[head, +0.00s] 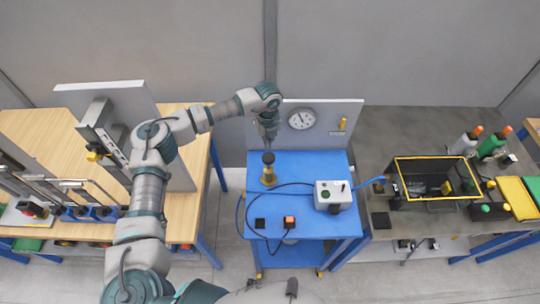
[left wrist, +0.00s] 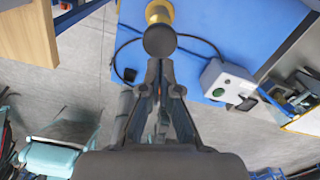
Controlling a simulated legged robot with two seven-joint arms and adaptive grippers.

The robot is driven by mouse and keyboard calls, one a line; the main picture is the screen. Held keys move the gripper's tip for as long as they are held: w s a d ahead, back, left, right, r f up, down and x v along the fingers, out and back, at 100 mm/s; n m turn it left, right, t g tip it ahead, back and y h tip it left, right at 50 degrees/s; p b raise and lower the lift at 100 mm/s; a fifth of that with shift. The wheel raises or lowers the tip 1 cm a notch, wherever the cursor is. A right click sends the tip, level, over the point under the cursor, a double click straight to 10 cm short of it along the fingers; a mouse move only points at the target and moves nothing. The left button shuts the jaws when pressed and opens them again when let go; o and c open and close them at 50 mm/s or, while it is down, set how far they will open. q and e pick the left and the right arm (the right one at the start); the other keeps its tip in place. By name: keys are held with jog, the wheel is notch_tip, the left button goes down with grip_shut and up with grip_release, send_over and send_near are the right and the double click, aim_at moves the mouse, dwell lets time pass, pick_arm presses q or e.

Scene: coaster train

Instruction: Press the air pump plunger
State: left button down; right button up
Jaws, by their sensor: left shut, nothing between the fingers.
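The air pump (head: 269,176) stands on the blue table, with a yellow body and a dark round plunger knob on top. The plunger knob also shows in the left wrist view (left wrist: 160,40), with the yellow body (left wrist: 159,12) beyond it. My left gripper (head: 268,142) points down just above the knob in the head view. In the left wrist view its fingertips (left wrist: 160,64) meet close to the knob's edge, shut and empty. I cannot tell whether they touch it. My right gripper is not in view.
The blue table (head: 325,168) also bears a white control box (head: 333,195), a small red-orange button block (head: 290,222) and a black cable. A white panel with a round gauge (head: 302,118) stands behind. A black crate with a yellow rim (head: 437,158) is on the grey table at right.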

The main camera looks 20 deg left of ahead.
pick_arm(q)
notch_tip(320, 180, up, 8)
jog(key=m+b, duration=0.3)
jog(key=shift+r, duration=0.15)
jog(key=shift+a, duration=0.1)
jog(key=p, duration=0.4)
send_near(268, 156)
notch_tip(268, 156, down, 7)
jog(key=shift+f, duration=0.15)
jog(key=shift+f, duration=0.1)
